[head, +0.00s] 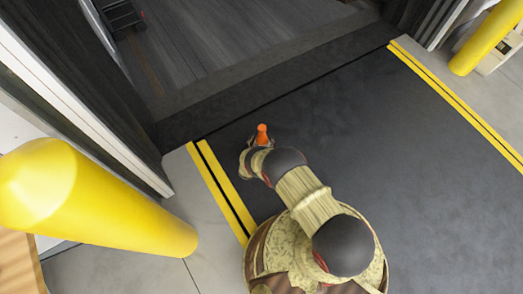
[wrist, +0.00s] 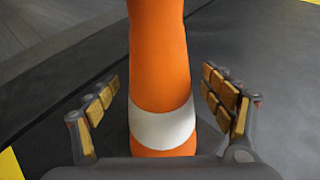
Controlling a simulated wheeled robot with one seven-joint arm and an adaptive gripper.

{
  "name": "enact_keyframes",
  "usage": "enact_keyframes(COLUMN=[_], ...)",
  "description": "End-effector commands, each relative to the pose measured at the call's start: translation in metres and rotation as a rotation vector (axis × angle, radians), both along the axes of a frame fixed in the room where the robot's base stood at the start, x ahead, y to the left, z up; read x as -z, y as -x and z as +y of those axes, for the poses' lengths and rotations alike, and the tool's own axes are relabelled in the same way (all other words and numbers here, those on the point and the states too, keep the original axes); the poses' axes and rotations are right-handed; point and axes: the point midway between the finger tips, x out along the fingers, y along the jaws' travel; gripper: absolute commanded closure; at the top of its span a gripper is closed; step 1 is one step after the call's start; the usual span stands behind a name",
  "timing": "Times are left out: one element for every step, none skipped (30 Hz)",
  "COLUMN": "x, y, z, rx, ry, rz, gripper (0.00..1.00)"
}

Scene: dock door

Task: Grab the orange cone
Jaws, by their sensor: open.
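The orange cone (head: 262,134) stands on the dark dock floor just beyond my gripper in the head view. In the wrist view the cone (wrist: 160,70) fills the middle, orange with a white band low in the picture. Its base and tip are out of that view. My gripper (wrist: 163,100) is open, with one padded finger on each side of the cone and a visible gap on both sides.
A yellow bollard (head: 95,205) stands at the left, and another yellow bollard (head: 490,38) at the upper right. Yellow and black strips (head: 222,188) edge the dark floor plate. The dark floor (head: 400,150) to the right is clear. A dark trailer opening (head: 220,50) lies beyond.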

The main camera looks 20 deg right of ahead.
Motion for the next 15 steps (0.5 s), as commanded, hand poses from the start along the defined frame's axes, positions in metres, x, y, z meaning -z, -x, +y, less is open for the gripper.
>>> enact_keyframes(x=[-0.0004, -0.0009, -0.0013, -0.0015, -0.0015, -0.0016, -0.0016, -0.0016, -0.0016, -0.0016, -0.0016, -0.0016, -0.0016, -0.0016, -0.0016], y=[-0.0006, -0.0006, -0.0008, -0.0008, -0.0008, -0.0009, -0.0009, -0.0009, -0.0008, -0.0008, -0.0008, -0.0008, -0.0008, -0.0008, -0.0008], z=[-0.0001, 0.0001, 0.0002, 0.0003, 0.0003, 0.0003, 0.0003, 0.0003, 0.0003, 0.0003, 0.0003, 0.0003, 0.0003, 0.0003, 0.0003], rx=[0.000, 0.000, 0.000, 0.000, 0.000, 0.000, 0.000, 0.000, 0.000, 0.000, 0.000, 0.000, 0.000, 0.000, 0.000], ry=[0.000, 0.000, 0.001, 0.000, 0.000, 0.000, 0.000, 0.000, 0.000, 0.000, 0.000, 0.000, 0.000, 0.000, 0.000], rz=[0.000, 0.000, -0.001, -0.001, -0.001, -0.001, -0.001, -0.001, -0.001, -0.001, -0.001, -0.001, -0.001, -0.001, -0.001], gripper=[0.19, 0.19, 0.19, 0.19, 0.19, 0.21, 0.23, 0.24, 0.27, 0.28, 0.30, 0.32, 0.34, 0.36, 0.38])
